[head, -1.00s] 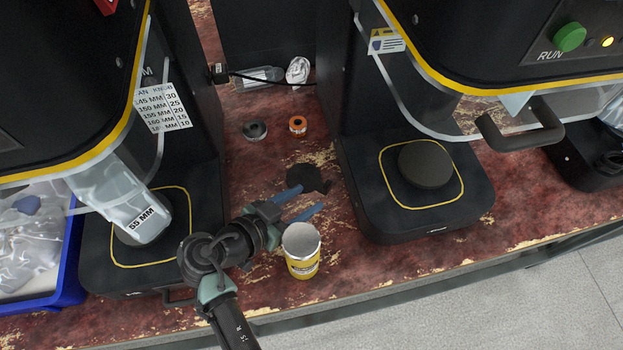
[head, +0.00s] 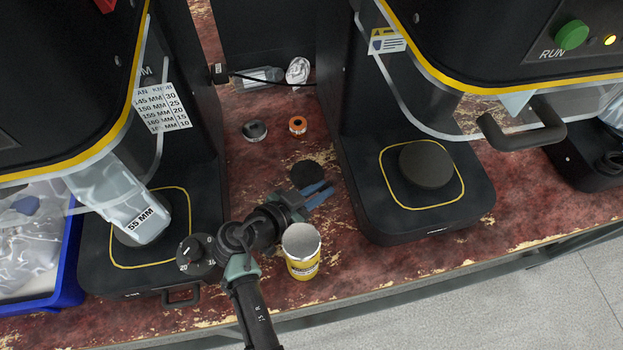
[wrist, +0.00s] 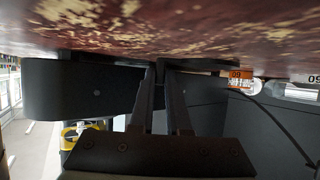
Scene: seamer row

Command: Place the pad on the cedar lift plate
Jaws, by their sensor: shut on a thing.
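The pad (head: 306,174) is a flat black disc between the two machines, low over the red worktop or touching it; I cannot tell which. My gripper (head: 318,193), with blue-grey fingers, is shut on its near edge. In the wrist view the fingers (wrist: 165,85) run up to the pad's thin dark edge (wrist: 205,64). Two lift plates show: the right machine's round dark plate (head: 426,165) is bare, on a yellow-outlined base. No readable name shows which is cedar.
A yellow open can (head: 301,252) stands close beside my gripper, near the front edge. An orange-centred roll (head: 298,125) and a grey roll (head: 255,131) lie behind. A blue bin (head: 60,285) stands at left.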

